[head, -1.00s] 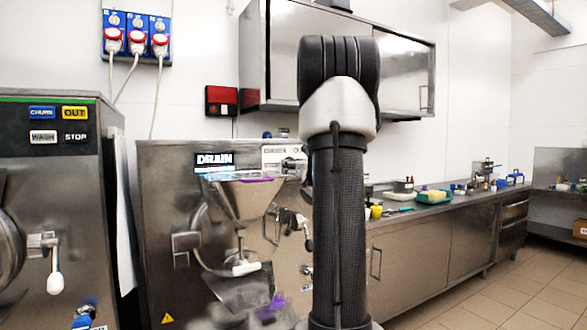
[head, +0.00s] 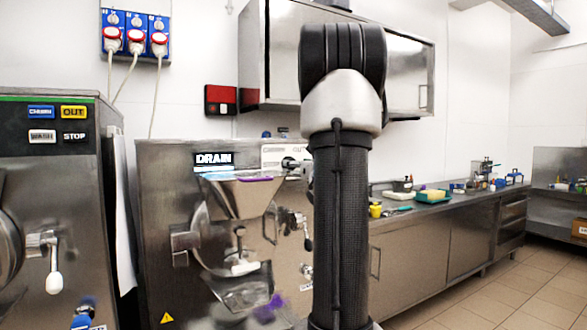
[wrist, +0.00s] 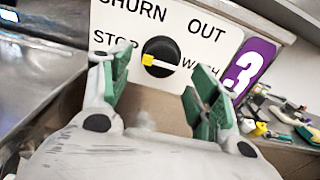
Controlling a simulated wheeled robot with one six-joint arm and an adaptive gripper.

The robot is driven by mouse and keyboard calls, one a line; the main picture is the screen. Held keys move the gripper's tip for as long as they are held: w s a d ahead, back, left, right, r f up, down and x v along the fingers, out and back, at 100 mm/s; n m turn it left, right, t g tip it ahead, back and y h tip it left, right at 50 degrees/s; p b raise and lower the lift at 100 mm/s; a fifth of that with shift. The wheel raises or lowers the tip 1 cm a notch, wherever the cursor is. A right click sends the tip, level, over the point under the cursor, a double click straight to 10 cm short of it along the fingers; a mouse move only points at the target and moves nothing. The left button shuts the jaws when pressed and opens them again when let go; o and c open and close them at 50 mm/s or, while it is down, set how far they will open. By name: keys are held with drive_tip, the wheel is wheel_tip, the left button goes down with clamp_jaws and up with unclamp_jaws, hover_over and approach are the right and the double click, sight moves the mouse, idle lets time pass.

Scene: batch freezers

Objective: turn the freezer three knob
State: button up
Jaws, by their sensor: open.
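The freezer three knob (wrist: 161,58) is black and round with a yellow pointer, in the wrist view. It sits on a white panel (wrist: 185,20) marked CHURN, OUT, STOP and WASH, beside a purple label with a white 3 (wrist: 248,66). The yellow pointer reaches to the left, toward STOP. My gripper (wrist: 160,90) is open, with its green-padded fingers on either side of and below the knob in the picture. Nothing is between the fingers, and I cannot tell how far they are from the panel.
A steel freezer with a DRAIN display (head: 213,159) and a hopper (head: 240,193) stands at centre left. Another freezer with CHURN, OUT, WASH and STOP labels (head: 57,124) is at far left. A steel counter (head: 410,240) with small items runs along the right; the tiled floor beyond is clear.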

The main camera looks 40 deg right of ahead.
drive_tip(key=v, duration=0.8)
drive_tip(key=shift+s, duration=0.3)
